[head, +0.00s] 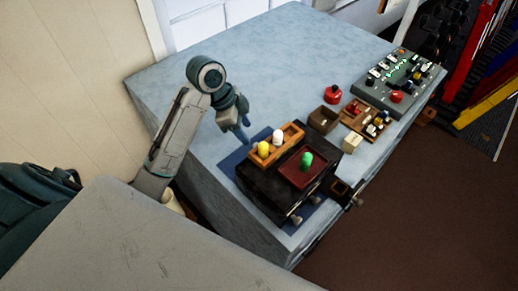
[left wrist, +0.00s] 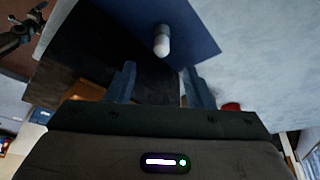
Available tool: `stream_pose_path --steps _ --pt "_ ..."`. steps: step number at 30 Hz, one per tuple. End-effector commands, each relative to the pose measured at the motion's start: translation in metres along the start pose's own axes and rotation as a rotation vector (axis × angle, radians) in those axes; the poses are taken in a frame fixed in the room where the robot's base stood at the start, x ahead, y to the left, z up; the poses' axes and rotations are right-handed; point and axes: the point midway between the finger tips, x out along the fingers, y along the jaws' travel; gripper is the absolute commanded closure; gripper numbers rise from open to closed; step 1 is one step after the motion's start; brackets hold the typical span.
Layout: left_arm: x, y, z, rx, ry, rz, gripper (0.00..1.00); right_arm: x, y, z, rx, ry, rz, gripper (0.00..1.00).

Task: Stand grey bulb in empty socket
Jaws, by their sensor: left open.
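A grey-white, round-ended bulb (left wrist: 161,40) shows in the left wrist view against a blue mat (left wrist: 190,20), beside a dark surface. I cannot match it surely to a bulb in the head view. There, a wooden holder (head: 291,139) on a black box (head: 258,186) carries a yellow bulb (head: 263,148) and a white bulb (head: 278,134). A green bulb (head: 306,160) is in a dark red tray (head: 300,178). My left gripper (head: 243,137) is open and empty, above the mat left of the holder; its fingers (left wrist: 160,82) are apart. I cannot make out an empty socket.
Right of the black box are a brown open box (head: 323,119), a pale block (head: 351,142), a wooden tray of small parts (head: 366,119), a red knob (head: 332,93) and a grey control panel (head: 399,80). The table's back is clear.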

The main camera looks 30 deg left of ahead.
Motion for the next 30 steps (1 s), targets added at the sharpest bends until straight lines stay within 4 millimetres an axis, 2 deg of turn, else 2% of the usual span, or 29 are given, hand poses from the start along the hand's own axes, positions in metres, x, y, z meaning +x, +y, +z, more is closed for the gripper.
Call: stream_pose_path --steps 1,5,10,12,16,20,26,30 --pt "0.011 0.0 0.001 -0.001 0.002 0.001 0.53 0.007 -0.004 0.006 0.001 -0.007 -0.004 0.0" --pt "0.019 0.0 0.0 -0.001 0.001 -0.001 0.53 0.011 -0.003 0.006 0.001 -0.008 -0.003 0.0" --pt "0.037 0.0 0.003 0.0 0.003 0.0 0.53 0.025 0.009 -0.012 -0.004 0.017 0.011 0.0" --pt "0.043 0.001 0.003 -0.004 0.002 0.003 0.53 0.017 0.013 -0.02 -0.005 0.027 0.015 0.0" --pt "0.06 0.0 0.003 -0.004 0.002 0.002 0.53 0.011 0.017 -0.024 -0.006 0.032 0.018 0.0" --pt "0.069 0.0 0.003 -0.001 0.002 -0.002 0.53 0.01 0.016 -0.019 -0.006 0.026 0.018 0.0" --pt "0.07 -0.001 0.004 0.0 0.001 -0.003 0.53 0.01 0.011 -0.007 -0.005 0.011 0.012 0.0" --pt "0.07 -0.001 0.004 0.0 0.001 -0.003 0.78 0.01 0.004 -0.006 -0.002 0.01 0.005 0.0"
